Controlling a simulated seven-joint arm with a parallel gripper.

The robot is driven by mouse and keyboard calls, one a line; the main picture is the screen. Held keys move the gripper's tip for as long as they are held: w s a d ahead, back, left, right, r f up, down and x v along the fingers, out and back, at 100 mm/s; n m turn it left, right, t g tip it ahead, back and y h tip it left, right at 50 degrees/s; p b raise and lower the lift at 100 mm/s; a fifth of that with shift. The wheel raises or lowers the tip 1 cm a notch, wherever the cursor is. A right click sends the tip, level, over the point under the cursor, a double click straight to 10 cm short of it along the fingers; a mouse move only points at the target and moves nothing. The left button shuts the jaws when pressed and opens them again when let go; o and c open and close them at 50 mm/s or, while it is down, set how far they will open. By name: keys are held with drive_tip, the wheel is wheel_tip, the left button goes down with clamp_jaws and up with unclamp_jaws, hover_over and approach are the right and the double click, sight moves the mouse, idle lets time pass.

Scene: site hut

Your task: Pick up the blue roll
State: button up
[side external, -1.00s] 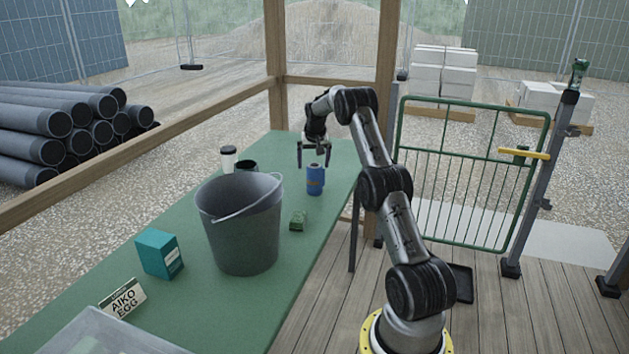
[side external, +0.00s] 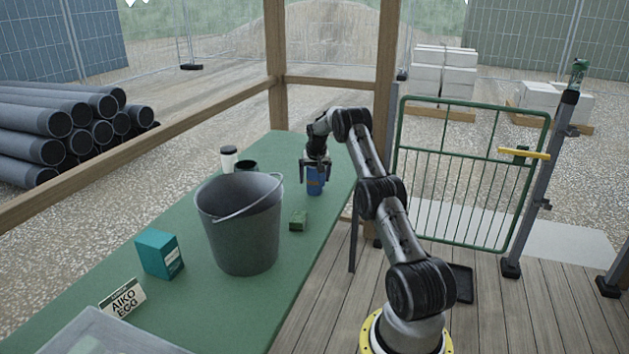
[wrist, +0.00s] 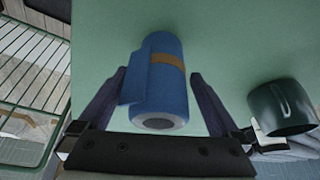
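The blue roll (side external: 315,186) stands upright on the green table (side external: 200,262), near its right edge, with an orange-brown band around it. My gripper (side external: 315,175) is lowered over it from above, with one finger on each side of its upper part. In the wrist view the blue roll (wrist: 160,85) lies between the two open fingers of my gripper (wrist: 160,90). The left finger is very close to it and a gap shows on the right. I cannot tell whether the left finger touches it.
A dark green mug (wrist: 283,108) is beside the right finger in the wrist view.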

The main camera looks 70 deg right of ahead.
drive_tip(key=c, duration=1.4)
drive_tip(key=shift+r, duration=0.1)
